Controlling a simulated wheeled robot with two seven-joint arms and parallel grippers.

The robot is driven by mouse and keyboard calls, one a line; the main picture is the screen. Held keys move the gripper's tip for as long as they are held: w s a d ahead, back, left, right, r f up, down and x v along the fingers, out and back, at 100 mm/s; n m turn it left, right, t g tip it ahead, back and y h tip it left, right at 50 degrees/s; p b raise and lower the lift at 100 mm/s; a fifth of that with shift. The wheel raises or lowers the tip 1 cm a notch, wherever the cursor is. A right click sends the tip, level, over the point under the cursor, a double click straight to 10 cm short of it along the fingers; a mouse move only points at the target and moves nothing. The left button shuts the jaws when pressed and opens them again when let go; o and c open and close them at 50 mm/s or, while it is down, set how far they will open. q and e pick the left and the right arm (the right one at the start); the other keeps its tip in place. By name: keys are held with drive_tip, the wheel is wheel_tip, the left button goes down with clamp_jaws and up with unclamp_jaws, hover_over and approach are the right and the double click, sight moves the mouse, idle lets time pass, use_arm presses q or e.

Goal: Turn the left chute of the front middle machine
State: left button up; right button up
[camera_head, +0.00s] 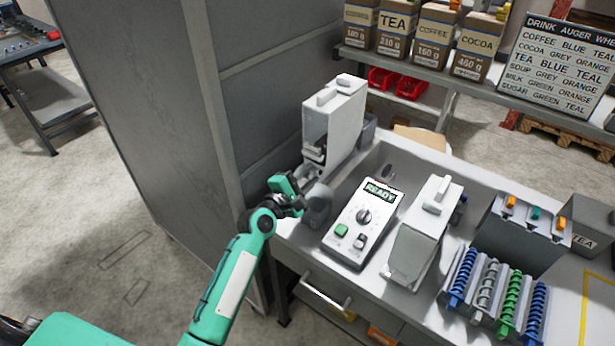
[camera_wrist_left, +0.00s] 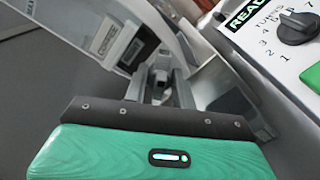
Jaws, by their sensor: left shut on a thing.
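A white dispenser machine (camera_head: 343,115) with a tall canister and an open lower front stands at the back left of the counter. A rounded grey part (camera_head: 318,205) sits low in front of it, beside the control box. My left gripper (camera_head: 300,193) is at the foot of this machine, shut on a small grey piece that looks like its chute. The fingers hide most of that piece. In the left wrist view the gripper (camera_wrist_left: 160,88) closes around a grey part, and the held shape is hard to make out. My right gripper is not in view.
A control box (camera_head: 365,222) reading READY is close to the right of my gripper. A second white canister (camera_head: 418,240) stands further right, then a rack of coloured augers (camera_head: 490,290). A tall grey cabinet (camera_head: 150,100) stands left of my arm.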

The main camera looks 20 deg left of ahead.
use_arm(q)
drive_tip(key=m, duration=0.5)
drive_tip(key=shift+f+m, duration=0.15)
drive_tip(key=shift+m, duration=0.15)
drive_tip(key=m, duration=0.5)
drive_tip(key=shift+f+m, duration=0.1)
drive_tip(key=shift+m, duration=0.3)
drive_tip(key=o, duration=0.6)
drive_tip(key=shift+o, duration=0.2)
drive_tip(key=b+v, duration=0.4)
drive_tip(key=v, duration=0.9)
drive_tip(key=shift+s, duration=0.4)
